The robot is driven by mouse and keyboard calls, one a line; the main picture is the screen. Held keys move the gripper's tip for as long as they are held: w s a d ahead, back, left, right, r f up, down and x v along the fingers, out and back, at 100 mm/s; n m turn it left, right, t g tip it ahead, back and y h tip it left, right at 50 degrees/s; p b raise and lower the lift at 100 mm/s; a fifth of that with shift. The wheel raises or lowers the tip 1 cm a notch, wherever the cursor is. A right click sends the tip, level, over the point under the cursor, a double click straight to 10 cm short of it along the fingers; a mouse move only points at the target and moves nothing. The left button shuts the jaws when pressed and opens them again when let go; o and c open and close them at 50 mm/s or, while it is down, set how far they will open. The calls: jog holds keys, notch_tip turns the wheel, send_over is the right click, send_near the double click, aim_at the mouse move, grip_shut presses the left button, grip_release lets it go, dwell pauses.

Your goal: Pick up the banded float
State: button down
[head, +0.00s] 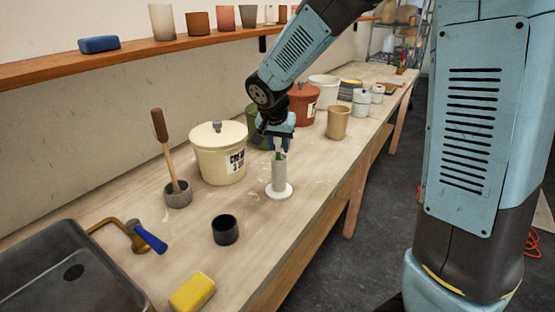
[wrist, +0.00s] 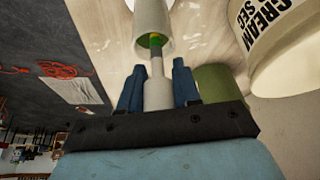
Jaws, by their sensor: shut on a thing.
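A slim pale float (wrist: 157,95) with a grey stem is between the blue fingers of my gripper (wrist: 157,88), which is shut on it. I take it for the banded float, but I cannot make out a band clearly. The stem points into the mouth of a tall pale cylinder (wrist: 152,20), where green shows inside. In the head view the cylinder (head: 279,174) stands upright on a round white base on the bench, with my gripper (head: 279,143) right above it. I cannot tell how far the float's lower end sits inside.
A cream lidded tub (head: 218,160) stands left of the cylinder, with a green container (head: 252,118) behind. A black cup (head: 225,230), a yellow sponge (head: 192,292) and a grey mortar (head: 178,196) are nearer. A tan cup (head: 338,122) is farther right, near the bench edge.

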jog(key=shift+r, duration=0.1)
notch_tip(320, 180, up, 11)
jog(key=shift+r, duration=0.1)
dwell(0.5)
dwell(0.3)
